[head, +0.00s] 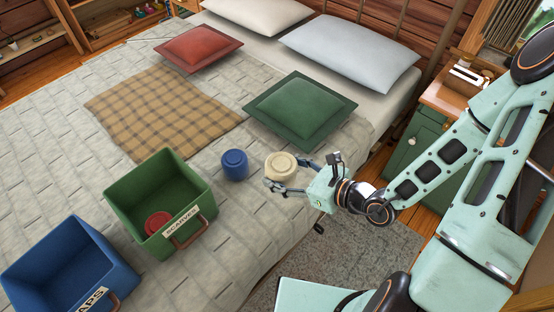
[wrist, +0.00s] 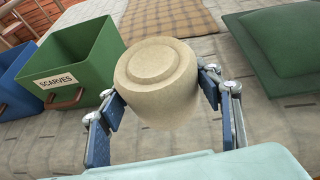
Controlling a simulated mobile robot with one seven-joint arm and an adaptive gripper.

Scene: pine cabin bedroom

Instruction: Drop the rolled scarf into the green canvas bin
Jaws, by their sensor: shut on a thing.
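A cream rolled scarf (head: 281,165) is between the fingers of my gripper (head: 287,181), which is shut on it. In the wrist view the cream roll (wrist: 157,80) fills the middle, with a finger on each side. Whether it touches the bed is hard to tell. The green canvas bin (head: 143,188), labelled SCARVES, stands on the bed to the left of my gripper. It is open at the top and a red roll (head: 158,222) lies inside. The bin also shows at the left of the wrist view (wrist: 87,56). A blue roll (head: 235,164) stands on the bed between the bin and my gripper.
A blue bin (head: 70,255), its label ending in "APS", stands left of the green bin. A green cushion (head: 299,108), a red cushion (head: 198,46), a checked blanket (head: 163,112) and pillows lie farther back. A green nightstand (head: 424,142) is at the right.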

